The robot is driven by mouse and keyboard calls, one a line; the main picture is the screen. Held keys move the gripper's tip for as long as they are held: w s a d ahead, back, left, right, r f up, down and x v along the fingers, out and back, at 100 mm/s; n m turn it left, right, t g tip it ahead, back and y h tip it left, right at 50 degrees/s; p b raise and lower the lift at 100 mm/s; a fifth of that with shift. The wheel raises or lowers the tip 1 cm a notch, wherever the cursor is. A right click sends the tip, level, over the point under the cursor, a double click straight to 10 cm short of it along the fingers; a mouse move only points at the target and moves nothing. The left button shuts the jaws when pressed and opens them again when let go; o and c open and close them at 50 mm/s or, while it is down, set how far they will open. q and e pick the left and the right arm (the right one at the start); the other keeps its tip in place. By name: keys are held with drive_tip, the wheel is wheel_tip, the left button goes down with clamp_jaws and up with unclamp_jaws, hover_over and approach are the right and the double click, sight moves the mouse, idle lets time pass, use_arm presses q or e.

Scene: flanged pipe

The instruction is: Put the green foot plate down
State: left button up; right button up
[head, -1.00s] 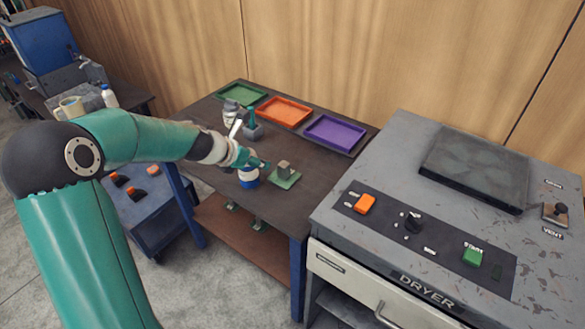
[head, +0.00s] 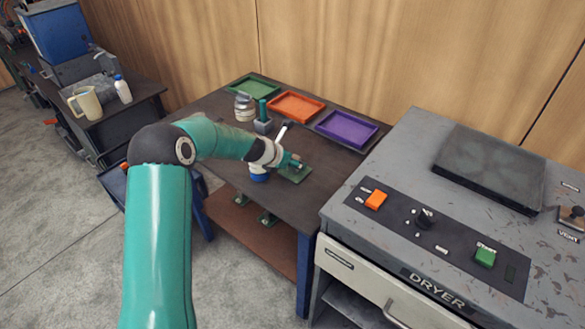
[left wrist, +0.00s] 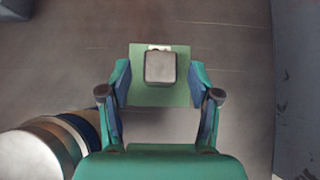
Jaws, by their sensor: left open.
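The green foot plate (head: 300,174) lies on the dark table, partly hidden by my left gripper in the head view. In the left wrist view it is a pale green square (left wrist: 143,93) with a grey block (left wrist: 160,68) standing on it. My left gripper (head: 297,163) is open just over the plate. In the left wrist view its two fingers (left wrist: 160,78) are on either side of the plate and block; I cannot tell whether they touch the plate. My right gripper is in neither view.
A blue-and-white can (head: 259,176) stands close left of the plate. A grey jar (head: 244,108) and a green post on a grey base (head: 263,126) are behind. Green (head: 254,87), orange (head: 296,106) and purple (head: 346,130) trays line the back. The dryer (head: 400,215) is at right.

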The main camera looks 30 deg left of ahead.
use_arm(q)
drive_tip(key=shift+x, duration=1.25)
clamp_jaws()
drive_tip(key=shift+a+r, duration=0.1)
drive_tip(key=shift+r, duration=0.05)
